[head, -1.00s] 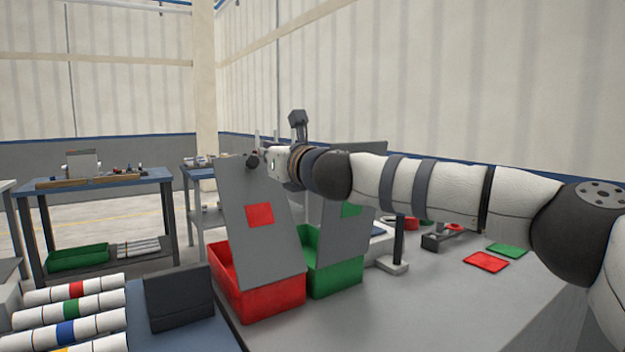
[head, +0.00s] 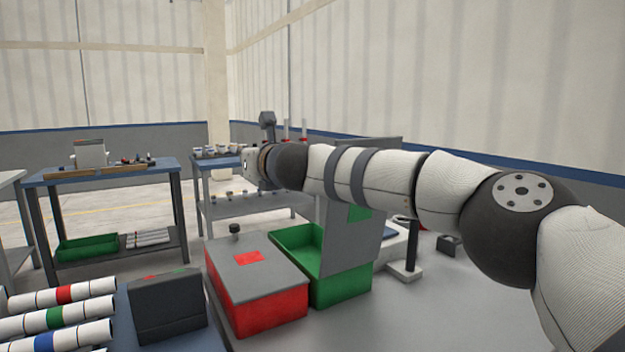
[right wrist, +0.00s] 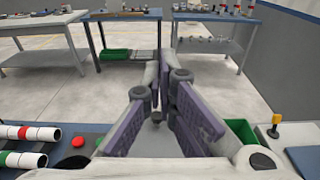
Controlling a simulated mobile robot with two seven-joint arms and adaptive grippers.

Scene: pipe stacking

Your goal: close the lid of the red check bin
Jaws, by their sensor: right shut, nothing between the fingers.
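The red check bin (head: 275,315) stands on the grey table in the head view. Its grey lid (head: 275,275), marked with a red square (head: 248,258), lies flat over the bin top. A dark knob (head: 234,230) stands at the lid's far left edge. My right arm reaches in from the right, above and behind the bins; its gripper is hidden there by the arm. In the right wrist view my right gripper (right wrist: 166,75) is shut and empty, with its fingers above the lid. My left gripper is not in view.
A green bin (head: 340,292) beside the red one has its grey lid (head: 350,240) raised. A dark console (head: 168,312) and banded white pipes (head: 60,315) are at left. A stand (head: 408,255) is at right. The front tabletop is clear.

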